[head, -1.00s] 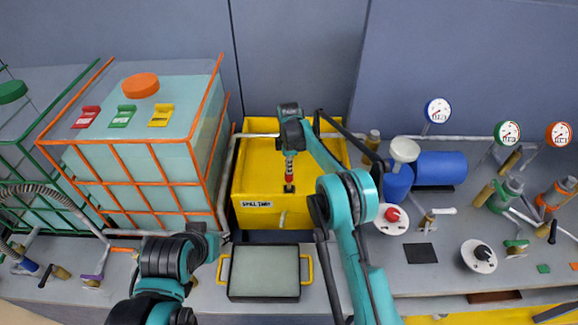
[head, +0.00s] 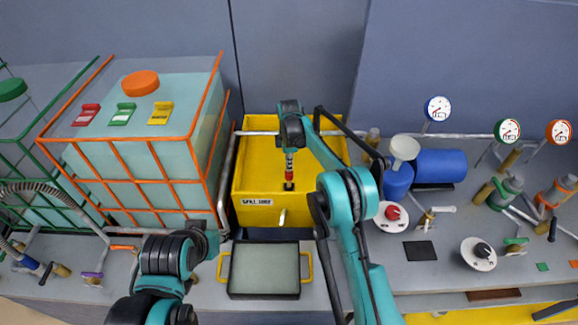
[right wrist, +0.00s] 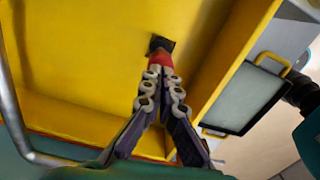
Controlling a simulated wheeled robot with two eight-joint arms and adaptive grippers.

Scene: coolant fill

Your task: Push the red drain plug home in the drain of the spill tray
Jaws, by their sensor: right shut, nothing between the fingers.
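The yellow spill tray (head: 262,212) stands at the middle of the bench, and its inside fills much of the right wrist view (right wrist: 90,60). The red drain plug (head: 290,176) is at the dark drain (head: 288,187) in the tray's floor. In the right wrist view the red plug (right wrist: 161,60) shows between my fingertips and the black drain (right wrist: 160,43). My right gripper (head: 290,158) is shut and points down, its fingertips at the plug's top with nothing between them. Whether they touch it is hard to tell. My left gripper (head: 211,243) is low at left, its fingers unclear.
A caged tank (head: 150,185) stands close on the tray's left. A grey tray with yellow handles (head: 264,270) lies in front. Blue containers (head: 440,166), gauges (head: 437,109) and valves fill the bench on the right. A pipe runs behind the spill tray.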

